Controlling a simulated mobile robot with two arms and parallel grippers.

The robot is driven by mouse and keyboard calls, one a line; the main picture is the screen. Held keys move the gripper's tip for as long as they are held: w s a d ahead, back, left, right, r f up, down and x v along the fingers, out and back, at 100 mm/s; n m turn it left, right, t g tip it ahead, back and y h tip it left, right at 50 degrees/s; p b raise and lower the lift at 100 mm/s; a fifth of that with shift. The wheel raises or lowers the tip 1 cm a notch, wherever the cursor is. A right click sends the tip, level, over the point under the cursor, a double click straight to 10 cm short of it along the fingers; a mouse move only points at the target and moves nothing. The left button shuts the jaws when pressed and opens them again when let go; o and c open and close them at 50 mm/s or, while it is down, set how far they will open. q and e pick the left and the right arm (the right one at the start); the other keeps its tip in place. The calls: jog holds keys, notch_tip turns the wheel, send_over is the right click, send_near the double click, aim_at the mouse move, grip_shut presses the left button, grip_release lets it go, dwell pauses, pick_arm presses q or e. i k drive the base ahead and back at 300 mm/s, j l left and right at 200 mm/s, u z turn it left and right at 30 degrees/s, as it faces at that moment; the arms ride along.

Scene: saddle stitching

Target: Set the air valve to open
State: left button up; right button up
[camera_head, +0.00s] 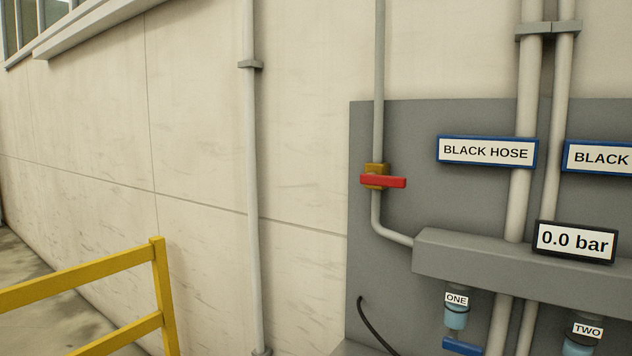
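The air valve (376,169) has a yellow body and sits on a thin grey vertical pipe at the left side of a grey wall panel. Its red handle (388,182) lies roughly horizontal, across the pipe. The pressure display (576,241) to the lower right reads 0.0 bar. Neither of my grippers is in view.
A grey manifold box (470,262) runs to the right below the valve, with outlets labelled ONE (456,299) and TWO (588,330). BLACK HOSE signs (486,151) hang above. A yellow railing (158,290) stands at lower left. Space before the valve looks clear.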

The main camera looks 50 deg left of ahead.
aim_at(373, 178)
jog(key=u, duration=1.2)
